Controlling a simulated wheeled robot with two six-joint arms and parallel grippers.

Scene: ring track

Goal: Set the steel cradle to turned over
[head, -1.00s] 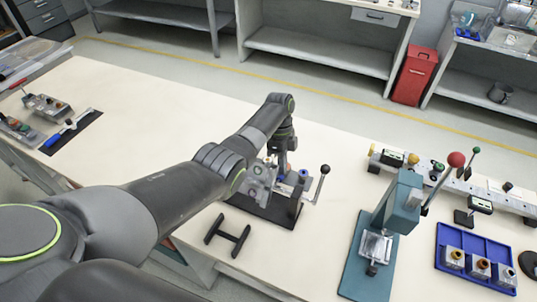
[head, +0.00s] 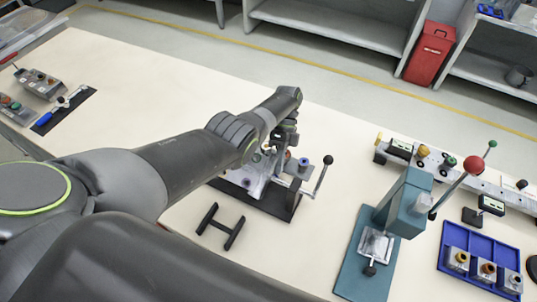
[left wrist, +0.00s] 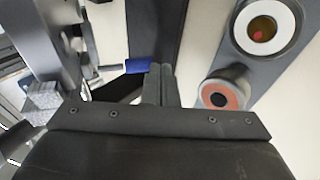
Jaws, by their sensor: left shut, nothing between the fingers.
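The steel cradle (head: 250,181) appears to be the grey metal part on a dark base in the middle of the bench, partly hidden by my left arm. A crank with a black ball knob (head: 328,160) stands at its right side. My left gripper (head: 272,150) is over this fixture, its fingertips mostly hidden in the head view. In the left wrist view the left gripper (left wrist: 160,84) is shut and empty, beside a blue handle (left wrist: 138,66). Grey metal parts (left wrist: 42,97) fill the left of that view. I cannot tell whether the gripper touches anything. My right gripper is not in view.
A black H-shaped piece (head: 220,226) lies in front of the fixture. A teal lever press (head: 403,203) and a blue tray (head: 480,262) stand to the right. The wrist view shows a white ring (left wrist: 240,40) and an orange-topped round part (left wrist: 210,92).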

